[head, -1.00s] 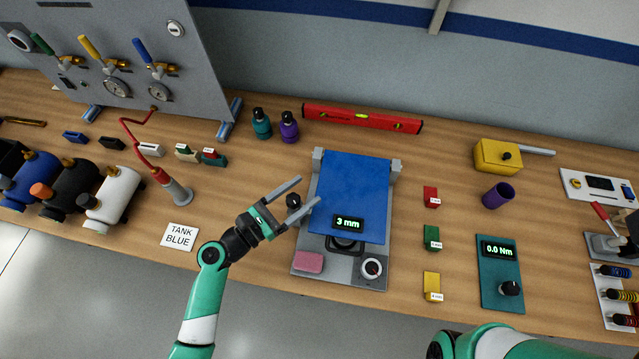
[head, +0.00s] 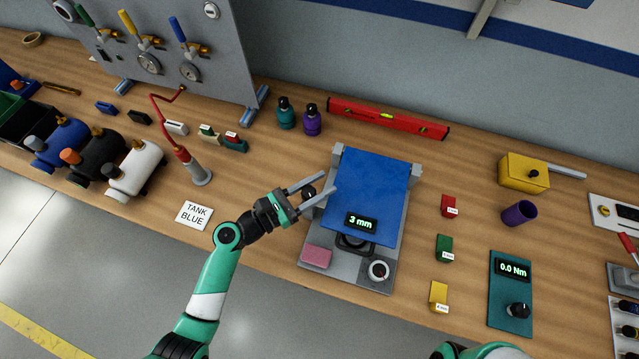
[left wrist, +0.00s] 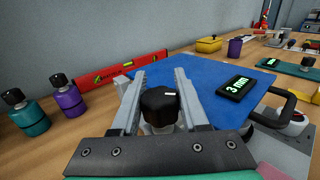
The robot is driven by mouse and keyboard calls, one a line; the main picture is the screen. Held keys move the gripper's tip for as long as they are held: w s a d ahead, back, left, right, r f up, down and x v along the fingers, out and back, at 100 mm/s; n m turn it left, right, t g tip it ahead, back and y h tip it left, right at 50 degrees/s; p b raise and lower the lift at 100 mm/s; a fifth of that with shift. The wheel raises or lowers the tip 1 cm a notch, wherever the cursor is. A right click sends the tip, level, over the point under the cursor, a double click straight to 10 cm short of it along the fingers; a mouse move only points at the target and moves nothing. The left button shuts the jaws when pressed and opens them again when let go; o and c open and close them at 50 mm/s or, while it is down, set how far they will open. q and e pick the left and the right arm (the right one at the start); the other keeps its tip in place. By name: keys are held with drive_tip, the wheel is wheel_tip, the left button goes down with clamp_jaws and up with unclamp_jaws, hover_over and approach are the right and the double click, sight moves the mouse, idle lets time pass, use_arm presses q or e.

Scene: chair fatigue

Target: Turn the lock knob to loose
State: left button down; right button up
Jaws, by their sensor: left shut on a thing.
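The lock knob (head: 309,192) is a small dark knob at the left edge of the fixture with the blue plate (head: 372,190). In the left wrist view the knob (left wrist: 160,106) is black, faceted and has a white mark on top. My left gripper (head: 330,181) is shut on the knob, with one finger on each side. The fingers hide parts of the knob's sides and its base. A small display (head: 361,222) on the plate reads 3 mm. My right gripper is not in view; only a bit of that arm shows at the bottom edge.
A pink block (head: 317,257) and a white dial (head: 378,270) are on the fixture's front. Purple (head: 312,121) and teal (head: 286,113) bottles and a red level (head: 388,118) stand behind. Bare wood lies left of the fixture, around the TANK BLUE card (head: 195,215).

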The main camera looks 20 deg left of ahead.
use_arm(q)
drive_tip(key=shift+r, duration=0.1)
drive_tip(key=shift+w+a+n+t+y+p, duration=0.15)
drive_tip(key=shift+n+t+y+p, duration=0.3)
drive_tip(key=shift+n+y, duration=0.65)
drive_tip(key=shift+a+n+t+y+p, duration=0.25)
drive_tip(key=shift+n+t+y+p, duration=0.35)
drive_tip(key=shift+y, duration=0.9)
drive_tip(key=shift+w+a+n+t+y+p, duration=0.1)
drive_tip(key=shift+a+n+t+y+p, duration=0.2)
drive_tip(key=shift+n+y, duration=0.85)
drive_tip(key=shift+a+n+y, duration=0.1)
drive_tip(key=shift+n+y, duration=0.75)
drive_tip(key=shift+y, duration=1)
drive_tip(key=shift+s+a+n+g+y+b, duration=0.1)
drive_tip(key=shift+a+n+g+y+b, duration=0.15)
drive_tip(key=shift+n+y, duration=0.75)
drive_tip(key=shift+a+n+g+y+b, duration=0.25)
drive_tip(key=shift+n+y, duration=0.35)
drive_tip(key=shift+y, duration=0.8)
drive_tip(key=shift+c, duration=2.1)
unclamp_jaws()
drive_tip(key=shift+a, duration=0.1)
